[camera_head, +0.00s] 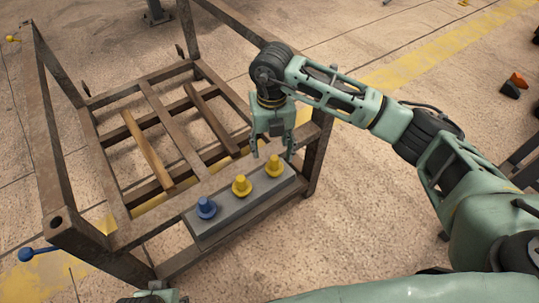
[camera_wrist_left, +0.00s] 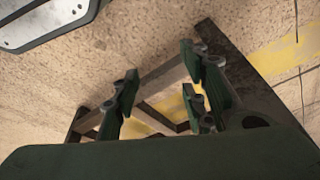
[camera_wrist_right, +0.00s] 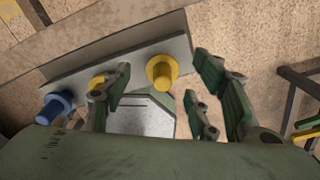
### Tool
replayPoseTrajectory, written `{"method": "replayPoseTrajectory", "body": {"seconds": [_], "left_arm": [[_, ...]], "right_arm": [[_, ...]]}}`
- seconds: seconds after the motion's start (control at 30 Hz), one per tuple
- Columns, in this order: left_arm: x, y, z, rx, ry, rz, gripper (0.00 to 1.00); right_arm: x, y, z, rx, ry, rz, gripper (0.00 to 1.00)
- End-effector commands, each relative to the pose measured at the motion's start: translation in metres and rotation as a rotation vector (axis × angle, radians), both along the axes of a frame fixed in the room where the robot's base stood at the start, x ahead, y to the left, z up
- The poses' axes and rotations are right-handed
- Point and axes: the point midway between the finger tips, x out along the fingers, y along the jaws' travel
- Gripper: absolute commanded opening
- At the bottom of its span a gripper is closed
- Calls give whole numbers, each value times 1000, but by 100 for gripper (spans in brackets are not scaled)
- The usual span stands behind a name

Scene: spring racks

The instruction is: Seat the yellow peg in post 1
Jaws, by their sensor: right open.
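Two yellow pegs stand upright on a grey block at the rack's near side, a middle one (camera_head: 242,184) and a right one (camera_head: 274,165). A blue peg (camera_head: 206,207) stands at the block's left end. My right gripper (camera_head: 271,153) is open and empty, just above and behind the right yellow peg. In the right wrist view this peg (camera_wrist_right: 161,70) shows between the spread fingertips, with no visible grip; a finger partly hides the middle one (camera_wrist_right: 97,84). My left gripper (camera_wrist_left: 160,66) is open and empty in the left wrist view. I cannot tell which post is post 1.
The brown metal rack (camera_head: 75,165) has tall corner posts; the near left one has a hole (camera_head: 57,221) in its top. A blue-knobbed lever (camera_head: 27,254) sticks out at left. Small orange and dark objects (camera_head: 518,81) lie on the floor at far right.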

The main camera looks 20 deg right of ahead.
Motion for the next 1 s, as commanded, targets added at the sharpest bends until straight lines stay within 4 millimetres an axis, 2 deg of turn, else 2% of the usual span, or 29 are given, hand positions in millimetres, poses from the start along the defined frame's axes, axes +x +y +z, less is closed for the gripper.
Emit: {"method": "replayPoseTrajectory", "body": {"seconds": [0.53, 0.87, 1.0], "left_arm": [[1, 1, 34, -1, -19, 3, 40], [1, 1, 40, 0, -19, 3, 40], [1, 1, 40, 0, -19, 3, 40]], "right_arm": [[-12, 0, -70, 0, 4, 0, 54], [-11, 0, -76, 0, 1, 1, 54], [-11, 1, -76, 1, 1, 1, 42]]}}
